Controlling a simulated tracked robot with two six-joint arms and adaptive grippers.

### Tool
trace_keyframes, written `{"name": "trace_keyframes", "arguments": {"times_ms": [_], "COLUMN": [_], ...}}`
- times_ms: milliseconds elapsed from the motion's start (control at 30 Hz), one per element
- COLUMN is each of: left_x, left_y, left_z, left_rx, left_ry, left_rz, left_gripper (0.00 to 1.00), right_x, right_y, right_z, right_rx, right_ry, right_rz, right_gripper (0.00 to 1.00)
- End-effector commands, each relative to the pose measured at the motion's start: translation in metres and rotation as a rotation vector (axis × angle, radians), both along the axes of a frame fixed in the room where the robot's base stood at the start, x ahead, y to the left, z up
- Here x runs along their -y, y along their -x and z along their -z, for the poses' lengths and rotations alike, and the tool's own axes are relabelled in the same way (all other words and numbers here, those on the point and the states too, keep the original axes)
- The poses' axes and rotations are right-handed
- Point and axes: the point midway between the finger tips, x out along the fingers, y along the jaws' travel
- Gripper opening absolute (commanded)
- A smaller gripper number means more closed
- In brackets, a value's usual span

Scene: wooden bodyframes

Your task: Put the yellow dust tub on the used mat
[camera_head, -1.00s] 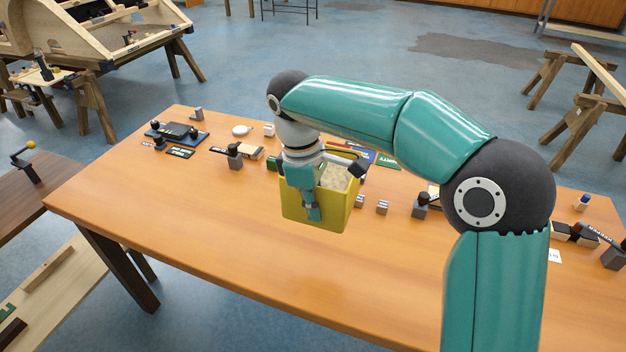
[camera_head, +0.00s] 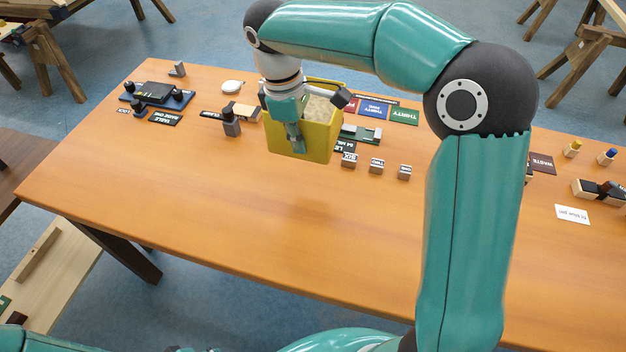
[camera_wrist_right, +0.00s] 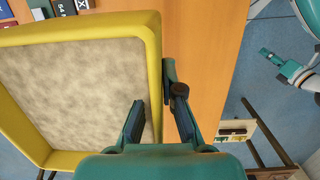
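The yellow dust tub (camera_head: 318,140), filled with pale dust, hangs above the table with its shadow on the wood below. My right gripper (camera_head: 297,140) is shut on its near wall. In the right wrist view, the fingers of this gripper (camera_wrist_right: 155,115) straddle the yellow tub wall (camera_wrist_right: 152,45), one inside and one outside. No mat can be read as the used mat; the tub and arm hide part of the table. My left gripper (camera_wrist_right: 272,57) shows small at the upper right of the right wrist view; its finger opening is unclear.
Red, blue and green label plates (camera_head: 404,116) lie behind the tub. Small labelled blocks (camera_head: 376,166) stand right of it. A dark blue tray (camera_head: 157,96) is at the far left, a waste plate (camera_head: 542,163) at the right. The table's front middle (camera_head: 260,230) is clear.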

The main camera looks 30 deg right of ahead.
Motion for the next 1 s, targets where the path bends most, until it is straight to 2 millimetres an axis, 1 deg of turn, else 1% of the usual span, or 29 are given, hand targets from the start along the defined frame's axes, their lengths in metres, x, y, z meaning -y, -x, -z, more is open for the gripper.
{"name": "trace_keyframes", "arguments": {"times_ms": [33,300,400,500,600,767,1000], "left_x": [0.000,0.000,0.000,0.000,0.000,0.000,0.000], "left_y": [0.000,0.000,0.000,0.000,0.000,0.000,0.000], "left_z": [0.001,-0.001,-0.002,-0.003,-0.004,-0.004,-0.007], "left_rx": [0.000,0.000,0.000,0.000,0.000,0.000,0.000], "left_ry": [0.000,0.000,0.000,0.000,0.000,0.000,0.000], "left_rz": [0.000,0.000,0.000,0.000,0.000,0.000,0.000], "left_gripper": [0.40,0.40,0.40,0.40,0.40,0.40,0.40], "right_x": [-0.001,-0.005,-0.005,-0.006,-0.006,-0.006,-0.006], "right_y": [0.000,-0.002,-0.003,-0.003,-0.004,-0.004,-0.004], "right_z": [0.012,0.080,0.102,0.120,0.130,0.139,0.170], "right_rx": [-0.003,-0.007,-0.005,-0.004,-0.001,-0.001,-0.003], "right_ry": [0.001,0.002,0.000,0.000,0.001,0.001,0.001], "right_rz": [-0.005,-0.014,-0.014,-0.015,-0.014,-0.016,-0.016], "right_gripper": [0.00,0.00,0.00,0.00,0.00,0.00,0.00]}}
